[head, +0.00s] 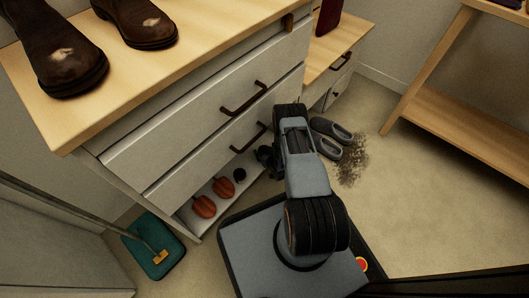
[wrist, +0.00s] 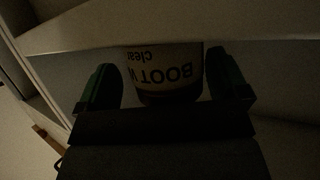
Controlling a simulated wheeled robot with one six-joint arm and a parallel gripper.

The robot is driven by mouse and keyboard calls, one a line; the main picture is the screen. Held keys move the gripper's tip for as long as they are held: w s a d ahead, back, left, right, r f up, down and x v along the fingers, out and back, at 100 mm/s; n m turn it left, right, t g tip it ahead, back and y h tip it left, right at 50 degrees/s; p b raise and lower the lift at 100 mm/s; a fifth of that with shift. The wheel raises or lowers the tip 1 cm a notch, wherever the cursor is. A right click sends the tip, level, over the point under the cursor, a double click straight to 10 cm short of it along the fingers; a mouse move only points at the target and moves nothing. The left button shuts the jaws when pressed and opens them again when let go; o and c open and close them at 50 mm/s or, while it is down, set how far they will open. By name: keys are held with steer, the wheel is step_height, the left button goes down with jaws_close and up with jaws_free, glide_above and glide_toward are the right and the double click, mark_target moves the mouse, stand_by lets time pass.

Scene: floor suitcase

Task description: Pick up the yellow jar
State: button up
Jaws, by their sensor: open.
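In the wrist view a jar (wrist: 165,68) with a pale yellowish label stands between my gripper's fingers (wrist: 163,82). Its lettering reads upside down, with "BOOT" and "Clear" legible. The light is dim, so its colour is hard to judge. The fingers are open, one on each side of the jar, and contact cannot be made out. The jar's top and bottom are not clearly shown. In the head view my gripper (head: 267,158) is at the low open shelf of the white cabinet, and I cannot make out the jar there.
The cabinet's low shelf (head: 222,203) also holds reddish-brown objects (head: 204,206) and a small black round item (head: 239,175). Drawers with handles (head: 248,136) are above. Grey shoes (head: 329,130) and scattered dirt (head: 353,162) lie on the floor beyond. A teal dustpan-like item (head: 152,246) is at left.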

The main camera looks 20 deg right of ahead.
steer(key=shift+a, duration=0.45)
steer(key=c, duration=1.2)
steer(key=shift+c, duration=0.4)
steer(key=shift+r, duration=0.15)
